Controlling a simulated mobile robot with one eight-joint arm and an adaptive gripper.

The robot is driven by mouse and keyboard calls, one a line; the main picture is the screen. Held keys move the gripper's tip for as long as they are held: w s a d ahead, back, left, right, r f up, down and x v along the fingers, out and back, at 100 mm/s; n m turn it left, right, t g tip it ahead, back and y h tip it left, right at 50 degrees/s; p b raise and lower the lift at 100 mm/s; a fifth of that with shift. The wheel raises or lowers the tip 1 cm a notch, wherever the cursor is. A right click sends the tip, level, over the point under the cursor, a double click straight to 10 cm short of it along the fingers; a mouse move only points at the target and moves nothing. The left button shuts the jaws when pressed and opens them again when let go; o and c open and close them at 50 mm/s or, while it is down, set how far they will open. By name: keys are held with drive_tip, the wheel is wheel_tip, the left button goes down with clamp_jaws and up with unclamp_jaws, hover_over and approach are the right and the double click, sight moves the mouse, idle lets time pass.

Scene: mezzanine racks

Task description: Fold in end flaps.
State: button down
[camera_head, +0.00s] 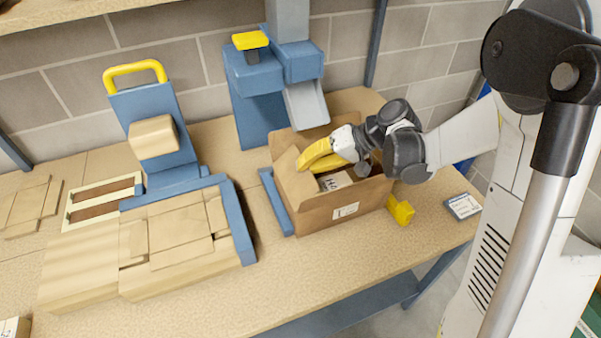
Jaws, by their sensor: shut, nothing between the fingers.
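A brown cardboard box (318,217) stands open on the bench, with a white label on its front wall. Its left end flap (287,178) stands up, tilted. A back flap (290,140) is also raised. A pale printed item shows inside the box. My gripper (306,165) has yellow fingers and is shut and empty. It reaches in from the right over the box opening, with its fingertips close to the inner side of the left flap; I cannot tell whether they touch. My arm hides the right end of the box, so the flap there is not clear.
A blue bar (275,203) lies along the box's left side. A yellow block (400,211) stands at its right front. A blue dispenser (258,105) is behind. A blue press with cardboard blanks (180,237) is at left. A small device (463,206) lies near the right edge.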

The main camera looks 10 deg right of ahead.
drive_tip(key=shift+w+d+f+y+b, duration=0.1)
drive_tip(key=shift+d+f+y+b, duration=0.3)
drive_tip(key=shift+y+b, duration=0.4)
drive_tip(key=shift+a, duration=0.1)
drive_tip(key=c, duration=1.7)
unclamp_jaws()
drive_tip(key=shift+o, duration=0.2)
